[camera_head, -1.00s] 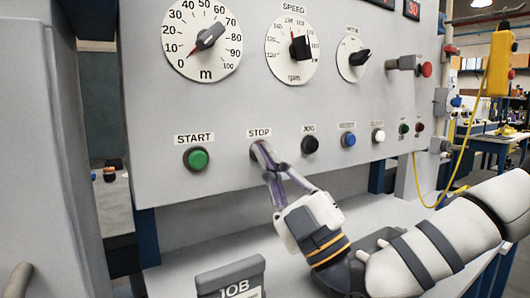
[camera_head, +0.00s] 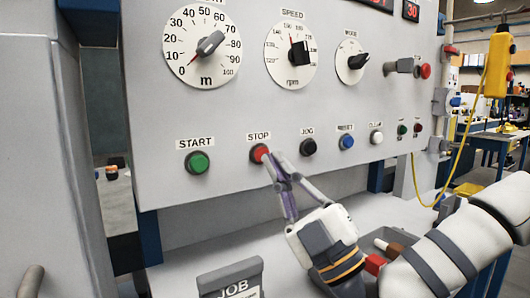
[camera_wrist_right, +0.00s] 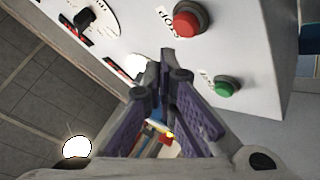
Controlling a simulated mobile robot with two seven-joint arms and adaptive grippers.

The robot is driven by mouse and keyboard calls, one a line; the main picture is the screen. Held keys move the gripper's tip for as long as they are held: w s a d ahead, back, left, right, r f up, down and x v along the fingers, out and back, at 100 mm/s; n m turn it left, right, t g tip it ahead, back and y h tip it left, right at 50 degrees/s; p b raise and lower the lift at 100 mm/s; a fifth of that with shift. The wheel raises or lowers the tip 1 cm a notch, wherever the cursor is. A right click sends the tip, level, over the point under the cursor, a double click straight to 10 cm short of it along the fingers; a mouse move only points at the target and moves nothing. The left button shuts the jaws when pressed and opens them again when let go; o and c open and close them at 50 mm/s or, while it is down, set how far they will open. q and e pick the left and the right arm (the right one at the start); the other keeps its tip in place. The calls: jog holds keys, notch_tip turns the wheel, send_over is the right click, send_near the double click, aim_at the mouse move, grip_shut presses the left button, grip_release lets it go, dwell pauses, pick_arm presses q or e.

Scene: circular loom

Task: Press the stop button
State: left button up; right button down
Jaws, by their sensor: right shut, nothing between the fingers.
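The red stop button (camera_head: 259,153) sits on the grey panel under the label STOP, in the head view. It also shows in the right wrist view (camera_wrist_right: 190,20), upper middle, with the green start button (camera_wrist_right: 227,86) below and right of it. My right gripper (camera_head: 274,160) is shut and empty, its fingertips just right of the stop button and slightly below its centre. In the right wrist view the fingertips (camera_wrist_right: 166,58) appear apart from the red button. My left gripper is not in view.
The green start button (camera_head: 197,162) is left of the stop button; the black jog button (camera_head: 308,147), blue button (camera_head: 347,142) and white button (camera_head: 376,137) are to the right. Dials (camera_head: 202,45) fill the panel above. A JOB holder (camera_head: 230,279) stands in front below.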

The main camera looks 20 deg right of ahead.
jog(key=s, duration=0.2)
jog(key=s+p, duration=0.1)
jog(key=shift+s+d+r, duration=0.1)
jog(key=shift+s+d, duration=0.15)
jog(key=shift+s, duration=0.05)
dwell(2.5)
